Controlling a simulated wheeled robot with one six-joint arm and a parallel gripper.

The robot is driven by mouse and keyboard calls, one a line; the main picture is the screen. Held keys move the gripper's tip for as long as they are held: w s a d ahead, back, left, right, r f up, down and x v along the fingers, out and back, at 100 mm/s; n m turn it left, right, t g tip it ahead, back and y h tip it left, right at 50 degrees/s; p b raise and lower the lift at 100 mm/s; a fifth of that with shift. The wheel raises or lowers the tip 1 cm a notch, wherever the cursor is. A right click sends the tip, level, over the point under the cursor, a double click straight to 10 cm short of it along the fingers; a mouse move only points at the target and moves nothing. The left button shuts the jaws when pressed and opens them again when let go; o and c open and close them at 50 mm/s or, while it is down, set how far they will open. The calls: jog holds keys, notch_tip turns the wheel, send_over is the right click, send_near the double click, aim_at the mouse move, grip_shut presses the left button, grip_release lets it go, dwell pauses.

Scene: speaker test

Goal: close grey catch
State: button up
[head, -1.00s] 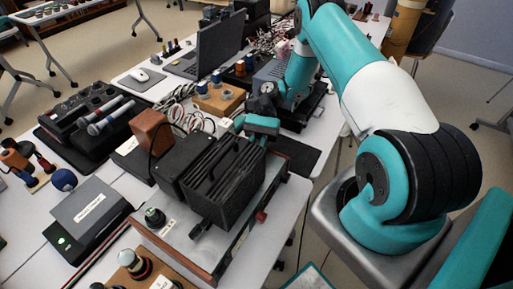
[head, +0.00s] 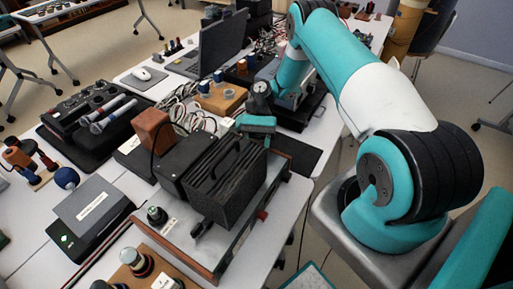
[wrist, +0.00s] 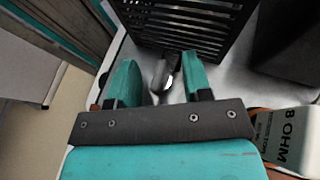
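A small shiny grey catch (wrist: 165,76) shows in the wrist view between my fingertips, near the foot of a black slatted grille (wrist: 190,25). My gripper (wrist: 159,64) has its teal fingers apart, one on each side of the catch. The right finger is very near it, and a gap shows at the left finger. I cannot tell whether the catch is latched. In the head view my gripper (head: 257,126) is behind the black grille panel (head: 228,185) of the speaker box (head: 185,152), and the catch is hidden there.
A wood-edged board (head: 175,248) lies under the speaker. A box marked 8 OHM (wrist: 290,138) is close on the right in the wrist view. A brown block (head: 152,130), a grey device (head: 92,210) and a microphone case (head: 85,125) stand to the left.

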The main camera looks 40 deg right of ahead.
notch_tip(320, 180, up, 9)
jog(key=shift+r+p, duration=0.15)
jog(key=shift+p, duration=0.35)
notch_tip(320, 180, up, 11)
jog(key=p, duration=0.9)
jog(key=shift+p, duration=0.35)
